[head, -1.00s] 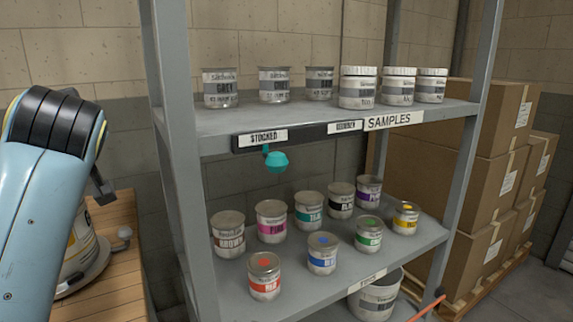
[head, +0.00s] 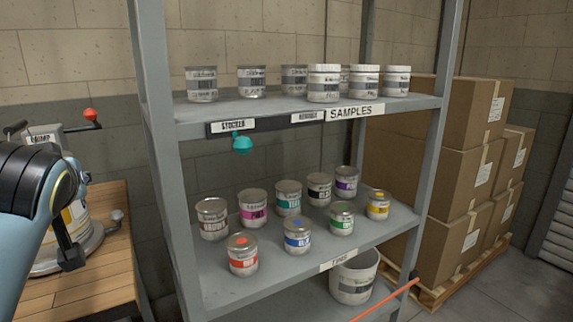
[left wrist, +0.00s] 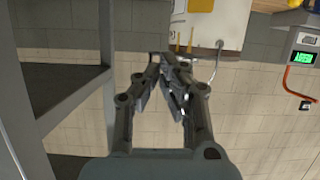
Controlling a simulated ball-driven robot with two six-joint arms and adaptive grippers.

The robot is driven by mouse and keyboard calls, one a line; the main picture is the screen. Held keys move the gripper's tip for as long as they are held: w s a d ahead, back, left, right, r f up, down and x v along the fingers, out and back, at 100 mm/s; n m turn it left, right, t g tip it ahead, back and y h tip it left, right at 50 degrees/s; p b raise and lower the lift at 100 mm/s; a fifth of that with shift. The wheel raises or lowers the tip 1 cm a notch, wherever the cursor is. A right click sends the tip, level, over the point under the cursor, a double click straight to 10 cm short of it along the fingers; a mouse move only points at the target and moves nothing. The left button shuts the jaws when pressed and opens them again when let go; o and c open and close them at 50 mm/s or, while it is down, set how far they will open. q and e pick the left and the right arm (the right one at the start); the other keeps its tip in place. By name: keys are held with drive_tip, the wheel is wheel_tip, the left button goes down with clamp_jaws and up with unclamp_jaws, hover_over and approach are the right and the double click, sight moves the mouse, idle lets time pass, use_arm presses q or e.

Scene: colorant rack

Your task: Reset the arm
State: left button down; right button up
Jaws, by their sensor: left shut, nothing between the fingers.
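My left arm enters at the left edge of the head view, bent near the wooden bench. My left gripper (left wrist: 172,62) is in the left wrist view, its fingers together and empty, with wall bricks behind it. In the head view, only dark parts of that arm's end show beside the bench; the fingertips cannot be made out there. My right gripper is in neither view.
A grey metal shelf (head: 158,160) holds several white and coloured tins. A teal knob (head: 242,145) hangs below the upper board. A wooden bench (head: 100,278) bears a machine (head: 78,222) at left. Cardboard boxes (head: 402,128) stand at right.

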use_arm(q)
drive_tip(key=s+d+f+m+g+h, duration=0.35)
drive_tip(key=s+f, duration=0.55)
drive_tip(key=s, duration=0.5)
drive_tip(key=s+d+f+m+g+h, duration=0.25)
drive_tip(key=s+f+m+g, duration=0.2)
drive_tip(key=s+f, duration=0.75)
drive_tip(key=s+a+f+g+b, duration=0.1)
drive_tip(key=s+f, duration=0.1)
drive_tip(key=f, duration=1.1)
drive_tip(key=s+a+f+g, duration=0.1)
drive_tip(key=s+a+f, duration=0.15)
drive_tip(key=f, duration=1.05)
drive_tip(key=s+f+b, duration=0.1)
drive_tip(key=s+f, duration=1.5)
drive_tip(key=s, duration=0.2)
drive_tip(key=shift+f+n+g+h, duration=0.2)
drive_tip(key=shift+n+g+h, duration=0.1)
drive_tip(key=shift+n+g, duration=0.1)
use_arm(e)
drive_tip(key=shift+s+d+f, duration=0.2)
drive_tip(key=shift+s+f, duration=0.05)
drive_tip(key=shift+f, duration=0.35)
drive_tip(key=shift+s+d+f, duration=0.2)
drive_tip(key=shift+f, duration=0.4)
use_arm(q)
drive_tip(key=shift+s, duration=0.1)
